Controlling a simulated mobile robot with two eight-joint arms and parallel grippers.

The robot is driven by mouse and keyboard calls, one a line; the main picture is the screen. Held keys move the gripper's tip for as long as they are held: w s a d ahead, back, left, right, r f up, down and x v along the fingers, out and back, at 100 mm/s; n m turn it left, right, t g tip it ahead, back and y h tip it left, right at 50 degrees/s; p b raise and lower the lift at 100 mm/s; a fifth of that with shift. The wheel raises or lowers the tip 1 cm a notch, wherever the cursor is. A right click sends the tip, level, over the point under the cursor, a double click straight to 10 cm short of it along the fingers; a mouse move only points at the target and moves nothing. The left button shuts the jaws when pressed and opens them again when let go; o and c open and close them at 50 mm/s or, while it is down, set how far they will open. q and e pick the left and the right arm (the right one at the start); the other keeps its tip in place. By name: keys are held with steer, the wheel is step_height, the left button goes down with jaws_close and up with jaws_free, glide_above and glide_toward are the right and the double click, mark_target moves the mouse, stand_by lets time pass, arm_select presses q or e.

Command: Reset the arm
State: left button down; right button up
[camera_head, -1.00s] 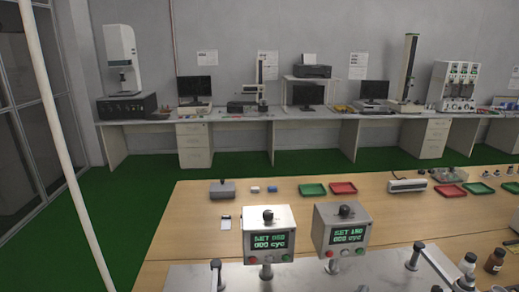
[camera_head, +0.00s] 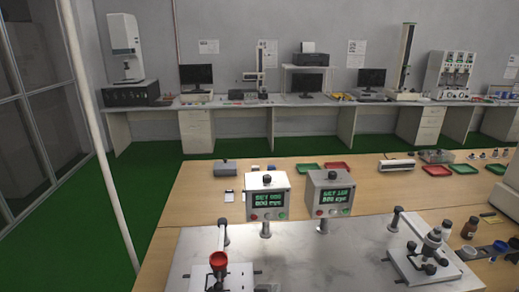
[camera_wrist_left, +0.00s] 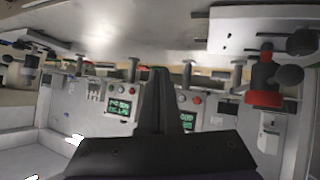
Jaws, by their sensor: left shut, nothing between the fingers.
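My left gripper (camera_wrist_left: 166,76) shows in the left wrist view as dark fingers, closed together with nothing between them. I see neither gripper in the head view. Two grey control boxes with green displays stand on the white bench plate: the left box (camera_head: 267,197) and the right box (camera_head: 329,194). At the front left is a fixture with a red cup-like part (camera_head: 218,259); a red part (camera_wrist_left: 264,97) on a fixture also shows in the left wrist view. At the right is a fixture with a dark-knobbed post (camera_head: 432,245). Its arm and base are partly overlapped.
The wooden table (camera_head: 200,190) carries a grey box (camera_head: 222,167), a green tray (camera_head: 307,169) and a red tray (camera_head: 340,168). The middle of the white plate (camera_head: 320,250) is clear. A white pole (camera_head: 100,150) rises at the left.

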arm_select(q)
steer(key=s+a+f+g+y, duration=0.1)
steer(key=s+a+f, duration=0.3)
steer(key=s+a, duration=0.6)
steer(key=s+a+f+g+y, duration=0.2)
steer(key=s+a+f+g, duration=0.1)
steer(key=s+a, duration=0.8)
steer(key=shift+f+n+g+y, duration=0.3)
steer(key=shift+f+n+g, duration=0.1)
steer(key=shift+g, duration=0.1)
arm_select(e)
steer(key=shift+s, duration=0.35)
arm_select(q)
steer(key=shift+a, duration=0.1)
